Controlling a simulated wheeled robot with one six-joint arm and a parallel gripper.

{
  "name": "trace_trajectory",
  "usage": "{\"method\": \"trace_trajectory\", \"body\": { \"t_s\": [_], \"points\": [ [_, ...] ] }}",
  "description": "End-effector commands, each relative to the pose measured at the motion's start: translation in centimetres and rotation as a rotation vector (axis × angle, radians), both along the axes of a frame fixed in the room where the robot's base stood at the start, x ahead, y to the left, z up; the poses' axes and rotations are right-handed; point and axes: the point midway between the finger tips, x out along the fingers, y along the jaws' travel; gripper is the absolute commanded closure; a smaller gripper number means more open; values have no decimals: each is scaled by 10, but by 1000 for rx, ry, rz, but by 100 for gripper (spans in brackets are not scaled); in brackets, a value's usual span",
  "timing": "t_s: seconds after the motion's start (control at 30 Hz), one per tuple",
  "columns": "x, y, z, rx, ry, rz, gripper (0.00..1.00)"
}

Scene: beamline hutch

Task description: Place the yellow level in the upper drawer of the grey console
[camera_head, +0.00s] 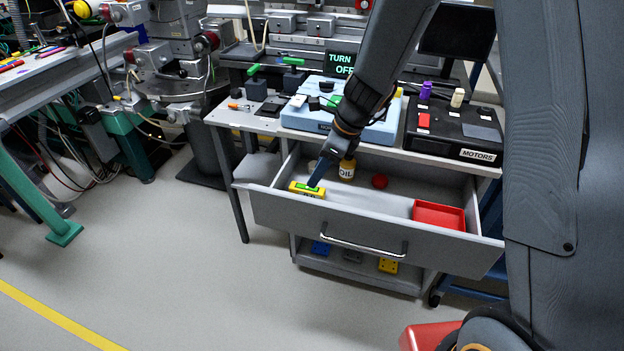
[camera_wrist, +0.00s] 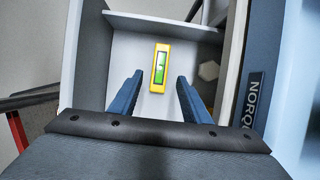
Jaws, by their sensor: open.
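The yellow level (camera_head: 307,189) with a green window lies in the left front part of the open upper drawer (camera_head: 330,221) of the grey console. In the wrist view the level (camera_wrist: 160,66) rests on the pale drawer floor, apart from the fingers. My gripper (camera_head: 320,176) is just above the level. In the wrist view my gripper (camera_wrist: 160,78) is open and empty, with one blue finger on each side of the level's near end. In the head view the fingers hide a little of the level.
A pale blue box (camera_head: 375,133) and a black motors box (camera_head: 453,140) stand on the console top. Coloured items lie on the lower shelf (camera_head: 368,277).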

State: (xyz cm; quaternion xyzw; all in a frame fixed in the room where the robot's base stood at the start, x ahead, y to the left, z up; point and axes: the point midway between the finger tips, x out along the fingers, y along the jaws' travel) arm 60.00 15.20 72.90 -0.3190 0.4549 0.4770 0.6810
Motion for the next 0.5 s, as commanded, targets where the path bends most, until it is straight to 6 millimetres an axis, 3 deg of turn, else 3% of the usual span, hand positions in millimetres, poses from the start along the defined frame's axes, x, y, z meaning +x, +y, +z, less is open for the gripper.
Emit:
{"method": "trace_trajectory", "body": {
  "t_s": [0.2, 0.5],
  "points": [
    [-4, -13, 34, 0, -2, -1, 57],
    [-7, -18, 45, 0, 0, 0, 57]
  ]
}}
